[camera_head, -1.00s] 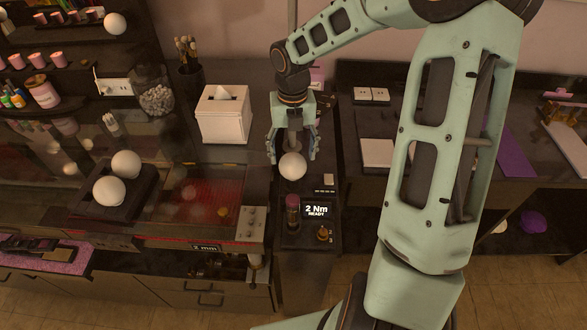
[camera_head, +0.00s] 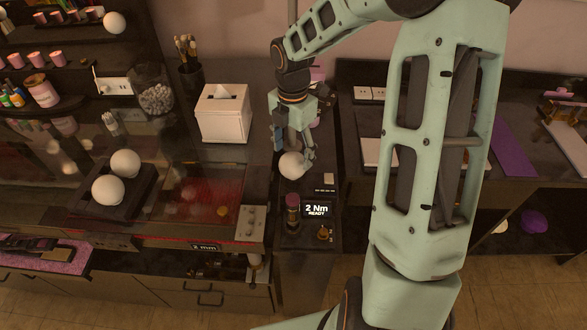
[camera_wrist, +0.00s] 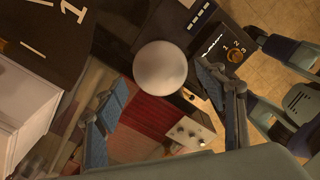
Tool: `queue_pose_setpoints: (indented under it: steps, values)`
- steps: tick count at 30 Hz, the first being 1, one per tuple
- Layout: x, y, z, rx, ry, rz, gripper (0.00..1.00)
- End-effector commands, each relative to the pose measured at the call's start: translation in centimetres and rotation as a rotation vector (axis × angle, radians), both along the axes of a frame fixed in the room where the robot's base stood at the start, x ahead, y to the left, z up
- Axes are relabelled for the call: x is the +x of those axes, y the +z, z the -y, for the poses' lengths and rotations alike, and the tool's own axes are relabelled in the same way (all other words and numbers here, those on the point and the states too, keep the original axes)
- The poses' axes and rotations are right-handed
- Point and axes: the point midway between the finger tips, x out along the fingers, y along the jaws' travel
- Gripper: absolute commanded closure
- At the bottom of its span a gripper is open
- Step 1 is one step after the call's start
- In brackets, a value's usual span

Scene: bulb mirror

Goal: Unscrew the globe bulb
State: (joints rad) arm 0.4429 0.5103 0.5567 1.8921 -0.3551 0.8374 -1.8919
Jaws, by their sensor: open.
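The white globe bulb (camera_head: 292,165) sits on the narrow dark counter strip, and its base is hidden under it. In the wrist view the bulb (camera_wrist: 160,66) is a round white ball just beyond my fingertips. My gripper (camera_head: 295,155) points down over the bulb with its fingers beside it. The wrist view shows my gripper (camera_wrist: 160,100) with its two blue-padded fingers spread wide apart, nothing between the pads nearest the camera. Whether a finger touches the bulb cannot be told.
A display reading "2 Nm READY" (camera_head: 317,210) and a knob (camera_head: 323,233) stand in front of the bulb. A white tissue box (camera_head: 223,115) is at left. Two more globes (camera_head: 108,190) rest on a dark tray (camera_head: 144,201). A mirror shelf unit fills the left.

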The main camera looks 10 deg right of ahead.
Motion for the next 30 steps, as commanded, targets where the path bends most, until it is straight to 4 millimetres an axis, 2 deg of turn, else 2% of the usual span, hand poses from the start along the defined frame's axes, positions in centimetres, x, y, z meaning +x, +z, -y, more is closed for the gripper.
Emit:
queue_pose_setpoints:
  steps: [8, 15, 22, 30]
  values:
    - [0.01, -0.08, -0.01, -0.001, -0.165, 0.001, 0.36]
    - [0.00, -0.13, -0.03, 0.000, -0.439, 0.001, 0.36]
    - [-0.01, -0.10, 0.01, 0.000, -0.564, 0.001, 0.36]
    - [-0.02, -0.13, 0.00, -0.001, -0.858, 0.000, 0.36]
